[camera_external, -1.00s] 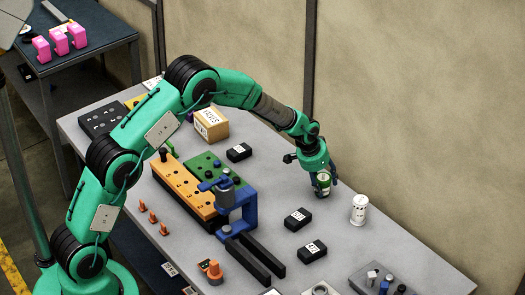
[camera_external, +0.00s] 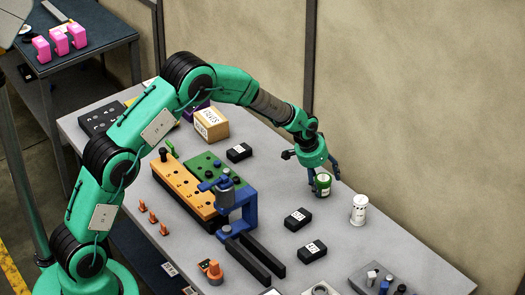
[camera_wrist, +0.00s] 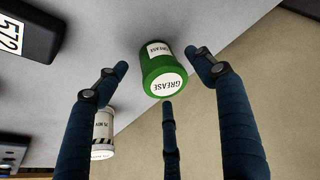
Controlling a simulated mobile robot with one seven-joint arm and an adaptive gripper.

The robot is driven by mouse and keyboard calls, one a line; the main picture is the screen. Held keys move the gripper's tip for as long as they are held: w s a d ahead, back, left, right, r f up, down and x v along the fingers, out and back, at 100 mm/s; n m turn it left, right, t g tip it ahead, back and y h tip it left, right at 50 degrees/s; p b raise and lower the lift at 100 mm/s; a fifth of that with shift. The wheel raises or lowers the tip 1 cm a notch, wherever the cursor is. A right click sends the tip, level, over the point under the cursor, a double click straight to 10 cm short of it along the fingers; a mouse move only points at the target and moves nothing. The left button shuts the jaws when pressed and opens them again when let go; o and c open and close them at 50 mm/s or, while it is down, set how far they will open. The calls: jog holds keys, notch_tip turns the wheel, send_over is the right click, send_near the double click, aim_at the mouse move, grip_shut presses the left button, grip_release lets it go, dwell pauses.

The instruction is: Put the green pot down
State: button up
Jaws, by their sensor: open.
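The green pot (camera_external: 323,186) with a white lid label reading GREASE stands upright on the grey table (camera_external: 290,190), near its far edge by the wall. My gripper (camera_external: 324,178) is open around it from above. In the wrist view the green pot (camera_wrist: 163,70) sits between the spread blue fingers of my gripper (camera_wrist: 165,80), with visible gaps on both sides. A third finger shows below the pot. No finger visibly touches the pot there.
A white canister (camera_external: 359,209) stands close to the right of the pot. Black labelled boxes (camera_external: 298,219) lie in front of it. A blue clamp fixture (camera_external: 236,205) and an orange block (camera_external: 183,187) occupy the middle. Bare table lies left of the pot.

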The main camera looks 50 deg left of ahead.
jog(key=p+v, duration=0.1)
jog(key=v, duration=0.9)
dwell(0.6)
jog(key=s+d+r, duration=0.2)
jog(key=s+r, duration=2.2)
jog(key=r, duration=0.1)
jog(key=s+r+t, duration=0.1)
jog(key=s+r, duration=0.2)
jog(key=s, duration=2.9)
jog(key=shift+r+n+t, duration=0.2)
jog(key=shift+n+t, duration=0.1)
jog(key=shift+n, duration=0.1)
jog(key=shift+f, duration=0.1)
